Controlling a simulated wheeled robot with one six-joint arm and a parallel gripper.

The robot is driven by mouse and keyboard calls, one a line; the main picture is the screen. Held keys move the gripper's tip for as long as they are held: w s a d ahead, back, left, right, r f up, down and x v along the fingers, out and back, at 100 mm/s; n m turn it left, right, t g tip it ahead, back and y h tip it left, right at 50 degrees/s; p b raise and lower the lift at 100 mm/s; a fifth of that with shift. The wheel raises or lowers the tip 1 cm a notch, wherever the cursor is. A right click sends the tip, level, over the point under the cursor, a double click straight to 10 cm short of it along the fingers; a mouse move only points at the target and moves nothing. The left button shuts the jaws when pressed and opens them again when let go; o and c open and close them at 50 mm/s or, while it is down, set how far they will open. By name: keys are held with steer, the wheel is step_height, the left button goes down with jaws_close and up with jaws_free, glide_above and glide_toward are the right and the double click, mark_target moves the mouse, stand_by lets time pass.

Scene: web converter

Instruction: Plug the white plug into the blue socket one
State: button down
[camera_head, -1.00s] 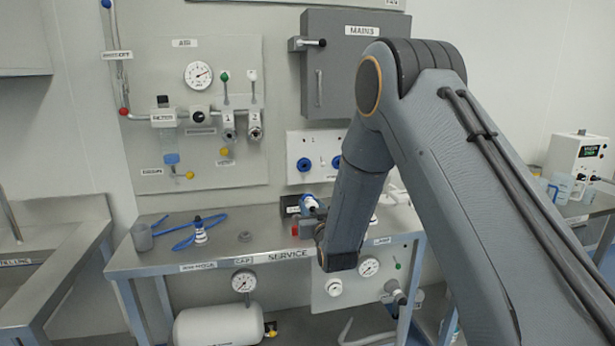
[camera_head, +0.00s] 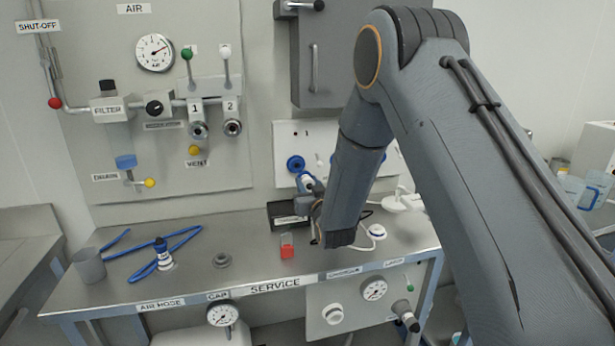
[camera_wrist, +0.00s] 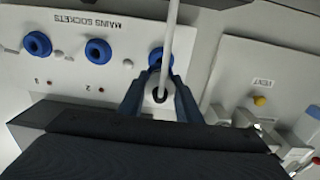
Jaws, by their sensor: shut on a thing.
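My gripper (camera_wrist: 160,80) is shut on the white plug (camera_wrist: 161,94), which is largely hidden between the blue fingers; a white cord runs across it in the wrist view. In the head view my gripper (camera_head: 310,186) is close in front of the mains sockets panel, partly hidden by my arm. The wrist view is upside down. Blue socket one (camera_wrist: 160,58) is just beyond the fingertips there, partly covered by them and the cord; it also shows in the head view (camera_head: 296,163). I cannot tell whether plug and socket touch.
Blue sockets two (camera_wrist: 98,51) and three (camera_wrist: 37,43) are beside it. On the bench are a black tray (camera_head: 282,214), a red block (camera_head: 287,251), a blue hose (camera_head: 186,234), a grey cup (camera_head: 89,265) and a white corded device (camera_head: 403,202). The air panel (camera_head: 230,150) is to the left.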

mark_target(303, 175)
steer(key=shift+w, duration=0.15)
steer(key=shift+a, duration=0.2)
steer(key=shift+d, duration=0.15)
steer(key=shift+b+x, duration=1.8)
steer(key=shift+x, duration=0.95)
steer(key=shift+b, duration=0.6)
steer(key=shift+b+x, duration=1.15)
steer(key=shift+x, duration=0.55)
stand_by(0.7)
steer(key=c, duration=1.2)
jaws_free()
